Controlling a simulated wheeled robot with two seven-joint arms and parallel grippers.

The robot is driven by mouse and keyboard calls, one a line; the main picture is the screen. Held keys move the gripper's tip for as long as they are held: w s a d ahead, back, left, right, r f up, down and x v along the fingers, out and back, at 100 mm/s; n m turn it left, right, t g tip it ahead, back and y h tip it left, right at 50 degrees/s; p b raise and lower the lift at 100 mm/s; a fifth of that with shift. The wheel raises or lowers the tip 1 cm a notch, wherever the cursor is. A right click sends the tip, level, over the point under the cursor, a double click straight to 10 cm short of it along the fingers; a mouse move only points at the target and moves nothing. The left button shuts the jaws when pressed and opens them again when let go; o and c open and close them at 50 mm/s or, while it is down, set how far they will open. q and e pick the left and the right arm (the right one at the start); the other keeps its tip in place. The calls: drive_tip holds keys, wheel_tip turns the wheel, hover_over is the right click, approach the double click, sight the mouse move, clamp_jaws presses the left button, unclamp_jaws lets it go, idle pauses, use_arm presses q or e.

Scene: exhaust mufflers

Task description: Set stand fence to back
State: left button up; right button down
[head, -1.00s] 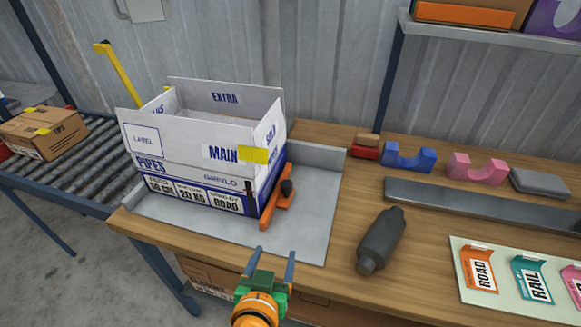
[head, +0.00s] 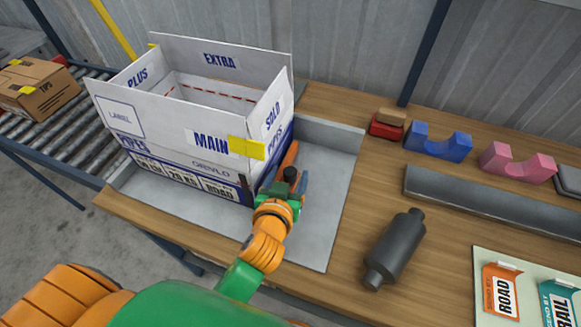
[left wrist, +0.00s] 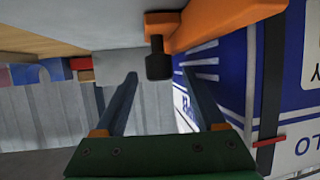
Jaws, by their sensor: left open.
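The stand (head: 325,165) is a grey metal tray with raised edges on the bench. Its orange fence (head: 288,156) lies along the right side of the white box (head: 190,150), and also shows in the left wrist view (left wrist: 208,22). A black knob (left wrist: 158,62) sticks up from the fence; it shows in the head view too (head: 290,174). My left gripper (head: 284,182) is open at the knob. In the left wrist view its fingertips (left wrist: 160,76) lie either side of the knob, with gaps showing. My arm hides the fence's near end. My right gripper is out of view.
A dark muffler (head: 395,248) lies on the bench right of the stand. Blue (head: 438,147) and pink (head: 517,163) cradles, a grey bar (head: 490,200) and a card board (head: 483,263) are farther right. A roller conveyor (head: 45,130) is at left.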

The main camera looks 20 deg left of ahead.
use_arm(q)
drive_tip(key=shift+x, duration=1.1)
drive_tip(key=shift+s, duration=0.15)
drive_tip(key=shift+c, duration=0.9)
clamp_jaws()
